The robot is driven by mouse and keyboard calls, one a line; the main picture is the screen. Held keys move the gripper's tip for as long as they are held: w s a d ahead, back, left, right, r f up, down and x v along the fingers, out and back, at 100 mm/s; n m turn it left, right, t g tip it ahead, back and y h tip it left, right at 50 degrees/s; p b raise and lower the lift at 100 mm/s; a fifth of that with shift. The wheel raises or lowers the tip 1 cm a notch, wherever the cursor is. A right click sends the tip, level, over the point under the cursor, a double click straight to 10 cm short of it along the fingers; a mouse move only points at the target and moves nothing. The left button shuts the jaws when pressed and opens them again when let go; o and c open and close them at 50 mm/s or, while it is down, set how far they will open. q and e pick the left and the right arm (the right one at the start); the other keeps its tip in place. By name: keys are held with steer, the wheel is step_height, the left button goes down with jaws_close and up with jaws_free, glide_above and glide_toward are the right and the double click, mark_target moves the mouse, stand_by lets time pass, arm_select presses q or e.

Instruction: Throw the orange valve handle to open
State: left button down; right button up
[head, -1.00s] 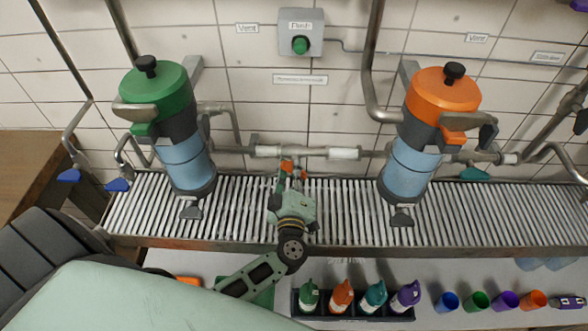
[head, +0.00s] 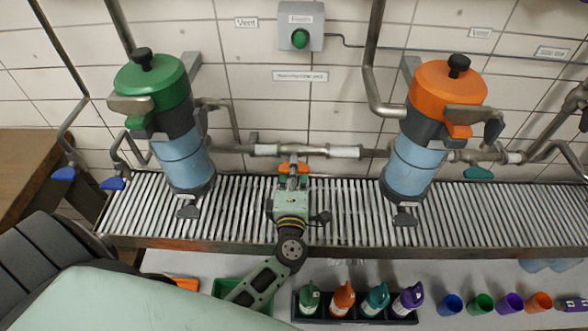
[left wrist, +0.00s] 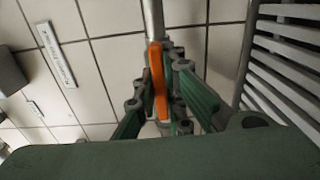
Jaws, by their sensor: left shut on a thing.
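The orange valve handle (head: 285,168) sits on the steel pipe between the two filter housings, above the slatted rack. It also shows in the left wrist view as a long orange bar (left wrist: 157,75) between the fingers. My left gripper (head: 293,178) reaches up over the rack and is shut on the handle; its green fingers (left wrist: 165,85) lie on both sides of the bar. The gripper hides part of the handle and the valve body. My right gripper is not in view.
A green-lidded housing (head: 160,110) stands left and an orange-lidded housing (head: 440,115) stands right, with clear space between. The slatted rack (head: 350,215) runs below. A row of bottles in a black tray (head: 355,317) and several cups lie lower right.

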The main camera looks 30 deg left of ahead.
arm_select(q)
steer(key=shift+f, duration=0.15)
stand_by(0.3)
steer(key=c, duration=1.8)
jaws_free()
steer(key=shift+c, duration=0.2)
steer(key=v, duration=1.2)
steer(key=shift+s, duration=0.1)
